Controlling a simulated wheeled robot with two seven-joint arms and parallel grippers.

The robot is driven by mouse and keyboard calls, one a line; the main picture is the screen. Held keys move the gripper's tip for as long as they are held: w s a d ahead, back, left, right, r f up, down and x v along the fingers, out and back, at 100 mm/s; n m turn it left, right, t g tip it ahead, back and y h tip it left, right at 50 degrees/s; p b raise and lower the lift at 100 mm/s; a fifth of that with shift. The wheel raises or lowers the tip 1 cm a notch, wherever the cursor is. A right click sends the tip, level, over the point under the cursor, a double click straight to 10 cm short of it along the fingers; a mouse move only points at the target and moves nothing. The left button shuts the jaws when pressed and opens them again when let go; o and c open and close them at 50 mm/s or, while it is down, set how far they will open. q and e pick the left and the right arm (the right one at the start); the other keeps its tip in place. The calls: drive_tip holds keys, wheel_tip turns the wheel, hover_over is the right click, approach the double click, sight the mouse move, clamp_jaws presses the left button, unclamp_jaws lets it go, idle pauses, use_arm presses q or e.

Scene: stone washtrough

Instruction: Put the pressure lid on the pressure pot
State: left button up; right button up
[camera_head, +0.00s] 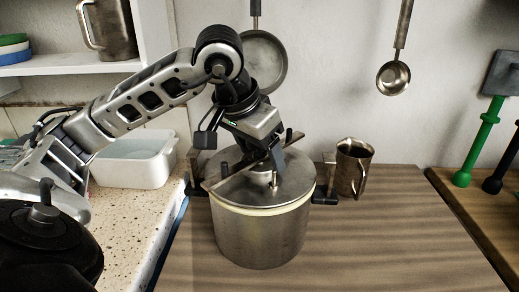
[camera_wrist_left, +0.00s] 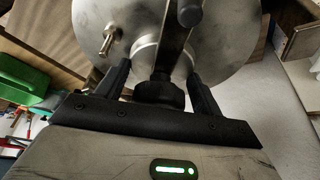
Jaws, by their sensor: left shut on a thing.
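The steel pressure pot (camera_head: 260,238) stands upright on the wooden worktop, with dark side handles. The round metal pressure lid (camera_head: 295,180) is over its mouth, and a pale ring shows under the lid's front edge. I cannot tell whether the lid is fully seated. A bar crosses the lid's top. My left gripper (camera_head: 268,160) is above the lid, shut on its central grip. In the left wrist view the gripper (camera_wrist_left: 162,85) has its fingers either side of a dark knob below the bar, with the lid (camera_wrist_left: 225,40) beyond. My right gripper is not in view.
A metal mug (camera_head: 354,168) stands close to the right of the pot. A white basin (camera_head: 133,162) sits on the speckled counter at left. A pan (camera_head: 264,62) and a ladle (camera_head: 394,77) hang on the wall.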

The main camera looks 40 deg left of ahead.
use_arm(q)
drive_tip(key=shift+f, duration=0.1)
idle(0.5)
drive_tip(key=o, duration=1.5)
drive_tip(key=shift+o, duration=1)
drive_tip(key=shift+f, duration=0.1)
